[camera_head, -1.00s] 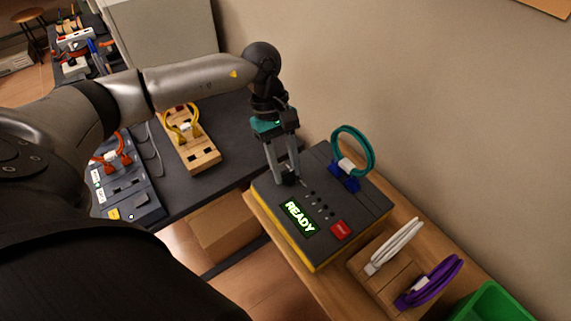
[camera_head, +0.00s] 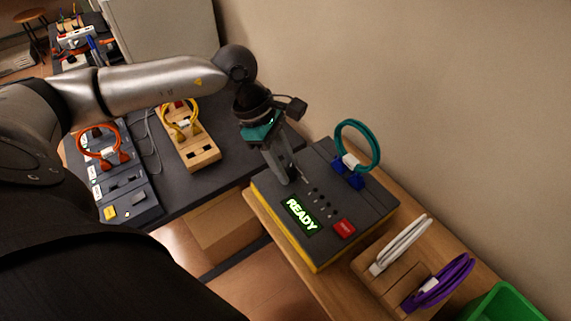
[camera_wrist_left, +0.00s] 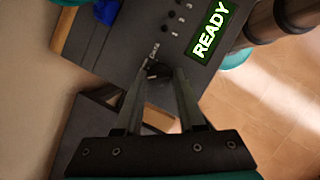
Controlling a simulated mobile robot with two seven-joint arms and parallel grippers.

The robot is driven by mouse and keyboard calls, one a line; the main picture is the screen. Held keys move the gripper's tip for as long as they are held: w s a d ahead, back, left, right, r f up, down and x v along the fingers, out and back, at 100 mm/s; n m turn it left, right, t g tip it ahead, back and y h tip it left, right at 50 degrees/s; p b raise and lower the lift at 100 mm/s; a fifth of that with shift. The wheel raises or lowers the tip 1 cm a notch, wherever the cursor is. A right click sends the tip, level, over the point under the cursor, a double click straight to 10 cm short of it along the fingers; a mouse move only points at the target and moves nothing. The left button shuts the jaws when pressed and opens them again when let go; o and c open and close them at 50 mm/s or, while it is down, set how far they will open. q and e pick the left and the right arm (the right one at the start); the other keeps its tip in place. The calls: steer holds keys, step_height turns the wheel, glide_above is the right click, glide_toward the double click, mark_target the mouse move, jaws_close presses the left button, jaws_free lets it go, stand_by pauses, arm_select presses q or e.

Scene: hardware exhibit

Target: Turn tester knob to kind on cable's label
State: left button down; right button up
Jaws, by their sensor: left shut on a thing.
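The tester (camera_head: 350,205) is a dark grey box with a yellow lower edge on the wooden bench. Its green screen (camera_head: 302,216) reads READY. A teal coiled cable (camera_head: 375,148) with a white label and blue plugs stands at its back edge; I cannot read the label. The fingers hide much of the knob. My right gripper is not in view.
A red button (camera_head: 344,228) is on the tester. A wooden rack with white (camera_head: 402,245) and purple cables (camera_head: 442,282) stands at right, near a green bin (camera_head: 500,303). The dark table at left holds a yellow cable (camera_head: 180,122) on a wooden block and a grey panel with an orange cable (camera_head: 101,140).

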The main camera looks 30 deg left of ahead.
arm_select(q)
steer(key=shift+s+n+t+b, duration=0.1)
steer(key=shift+n+t+b, duration=0.4)
steer(key=shift+n, duration=0.7)
steer(key=shift+y, duration=0.3)
steer(key=c, duration=0.5)
jaws_free()
steer(key=v, duration=1.5)
steer(key=shift+a+r+p, duration=0.1)
steer(key=shift+r+p, duration=0.05)
steer(key=shift+p, duration=0.2)
